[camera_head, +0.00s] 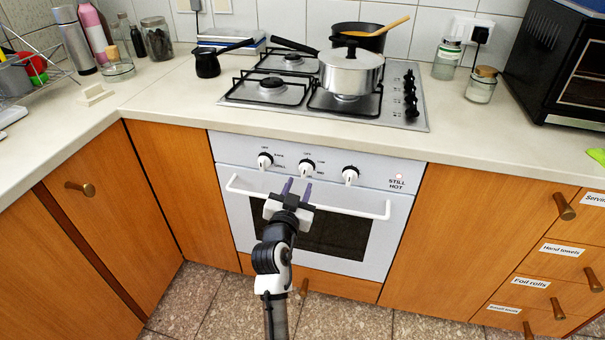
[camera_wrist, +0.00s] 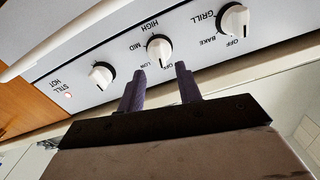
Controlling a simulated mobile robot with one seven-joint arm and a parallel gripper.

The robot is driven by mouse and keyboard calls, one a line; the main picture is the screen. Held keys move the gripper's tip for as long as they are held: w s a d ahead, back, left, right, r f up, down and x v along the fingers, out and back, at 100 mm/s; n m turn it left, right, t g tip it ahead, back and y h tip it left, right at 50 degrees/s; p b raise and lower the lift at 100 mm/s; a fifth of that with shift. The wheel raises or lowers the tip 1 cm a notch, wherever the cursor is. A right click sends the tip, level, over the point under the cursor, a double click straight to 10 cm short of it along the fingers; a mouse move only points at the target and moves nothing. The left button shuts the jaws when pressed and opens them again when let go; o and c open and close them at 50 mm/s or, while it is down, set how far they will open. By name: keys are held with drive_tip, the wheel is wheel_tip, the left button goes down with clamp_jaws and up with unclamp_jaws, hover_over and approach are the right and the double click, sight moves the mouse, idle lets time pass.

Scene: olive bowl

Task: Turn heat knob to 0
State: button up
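The white oven front has three knobs. The middle knob (camera_head: 306,169) is marked with OFF, LOW, MID and HIGH; it also shows in the wrist view (camera_wrist: 159,51). I cannot tell its exact setting. The left knob (camera_head: 265,161), with OFF, BAKE and GRILL, is at the upper right in the wrist view (camera_wrist: 234,20). The right knob (camera_head: 350,175) shows at the left in the wrist view (camera_wrist: 101,75). My gripper (camera_head: 297,187) is open and empty, just below and in front of the middle knob. In the wrist view its two fingers (camera_wrist: 160,72) point toward that knob, apparently without touching.
The oven handle (camera_head: 240,189) runs across the door below the knobs, close to my gripper. A small light glows by the STILL HOT label (camera_head: 397,184). The hob (camera_head: 330,95) above carries a steel pot (camera_head: 350,76). Wooden cabinets (camera_head: 455,235) flank the oven.

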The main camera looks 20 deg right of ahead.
sight(304, 174)
drive_tip(key=shift+p+x, duration=0.35)
drive_tip(key=shift+x, duration=2)
clamp_jaws()
